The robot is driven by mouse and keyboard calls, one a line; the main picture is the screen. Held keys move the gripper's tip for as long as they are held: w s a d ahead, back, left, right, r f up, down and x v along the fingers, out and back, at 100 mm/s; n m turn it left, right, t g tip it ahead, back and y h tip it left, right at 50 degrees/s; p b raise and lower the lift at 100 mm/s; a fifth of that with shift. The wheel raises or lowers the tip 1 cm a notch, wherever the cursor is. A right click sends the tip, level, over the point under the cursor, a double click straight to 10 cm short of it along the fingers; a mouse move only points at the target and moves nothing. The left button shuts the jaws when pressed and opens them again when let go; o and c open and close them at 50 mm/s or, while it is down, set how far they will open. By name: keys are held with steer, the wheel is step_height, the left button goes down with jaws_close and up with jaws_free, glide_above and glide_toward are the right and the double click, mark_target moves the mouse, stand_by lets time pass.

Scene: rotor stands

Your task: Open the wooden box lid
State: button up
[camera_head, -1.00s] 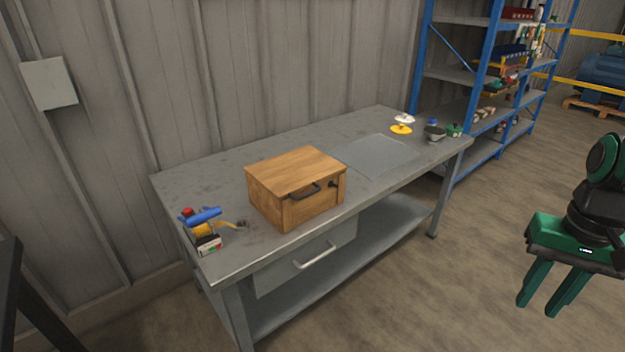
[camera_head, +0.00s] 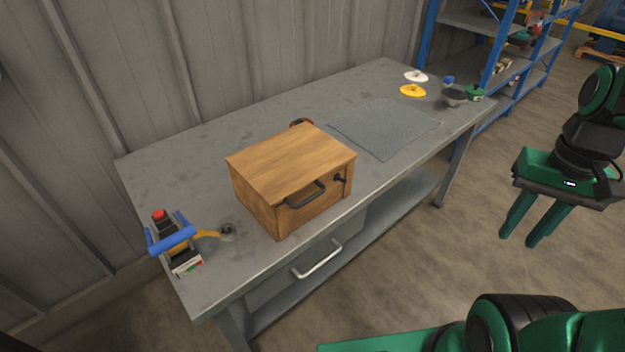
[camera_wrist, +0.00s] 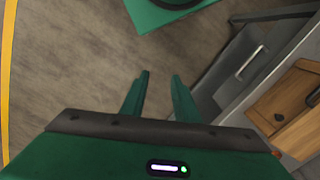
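The wooden box (camera_head: 292,182) stands on the grey workbench with its lid (camera_head: 290,162) shut. A dark bar handle (camera_head: 305,195) is on its front near the top, and a small dark knob or latch (camera_head: 340,178) sits to the handle's right. My gripper (camera_head: 518,240) is at the right, over the floor in front of the bench, well apart from the box. Its two green fingers are spread with nothing between them. In the wrist view the gripper (camera_wrist: 158,85) points at the floor, and part of the box (camera_wrist: 285,105) shows at the right edge.
The workbench (camera_head: 260,125) has a drawer with a pale handle (camera_head: 317,259). A blue-handled tool (camera_head: 172,240) lies left of the box. A grey mat (camera_head: 385,128) lies to its right, with a yellow disc (camera_head: 412,91) and a bowl (camera_head: 454,96) beyond. A blue shelf (camera_head: 490,45) stands behind.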

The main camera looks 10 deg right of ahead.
step_height(320, 180, up, 4)
steer(key=n+t+y, duration=0.1)
steer(key=n+t, duration=0.1)
steer(key=n, duration=2.9)
glide_above(313, 195)
steer(key=s+d, duration=0.1)
steer(key=s, duration=0.1)
steer(key=f, duration=0.3)
steer(key=w+f, duration=0.1)
steer(key=f, duration=0.5)
steer(key=shift+w+a+f, duration=0.3)
steer(key=shift+a, duration=0.1)
